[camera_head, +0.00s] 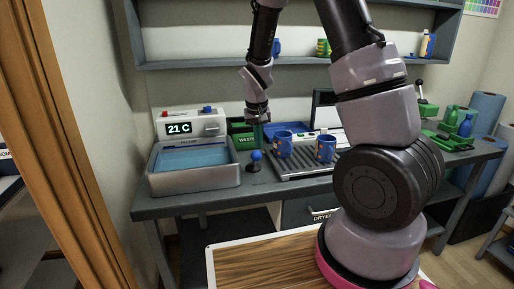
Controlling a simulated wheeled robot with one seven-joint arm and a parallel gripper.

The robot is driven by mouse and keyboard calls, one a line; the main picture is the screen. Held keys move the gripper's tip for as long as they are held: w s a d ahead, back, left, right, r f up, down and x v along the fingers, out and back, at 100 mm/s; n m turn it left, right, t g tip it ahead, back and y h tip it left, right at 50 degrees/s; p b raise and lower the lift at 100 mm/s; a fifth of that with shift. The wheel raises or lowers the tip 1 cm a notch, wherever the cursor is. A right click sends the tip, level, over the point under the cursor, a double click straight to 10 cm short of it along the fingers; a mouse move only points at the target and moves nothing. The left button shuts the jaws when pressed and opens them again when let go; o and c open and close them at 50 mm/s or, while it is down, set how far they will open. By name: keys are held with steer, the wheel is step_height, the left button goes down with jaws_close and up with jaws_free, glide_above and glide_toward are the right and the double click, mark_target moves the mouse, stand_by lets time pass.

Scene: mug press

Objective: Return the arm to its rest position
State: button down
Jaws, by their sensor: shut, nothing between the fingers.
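My arm rises from its base at the lower right of the head view. It passes out of the top of the picture and comes back down near the middle. My gripper (258,115) hangs at the end of the arm, pointing down. It looks shut and empty, in front of the wall and above the workbench. Two blue mugs (326,148) (283,145) stand on a grey slatted rack to the right of and below my gripper.
A shelf (200,64) runs above. Green equipment (460,125) stands at the right.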

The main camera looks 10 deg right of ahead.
steer(key=shift+r, duration=0.15)
steer(key=s+d+r+m+t+y, duration=0.15)
steer(key=s+r, duration=0.25)
steer(key=r, duration=0.4)
steer(key=s+d+r+y, duration=0.1)
steer(key=s+d+r, duration=0.15)
steer(key=r, duration=0.65)
steer(key=s+r+t, duration=0.1)
steer(key=s+r, duration=0.4)
steer(key=s, duration=0.3)
steer(key=s+r+m+t, duration=0.1)
steer(key=s+r+t, duration=0.1)
steer(key=s+r, duration=0.4)
steer(key=shift+s, duration=1.25)
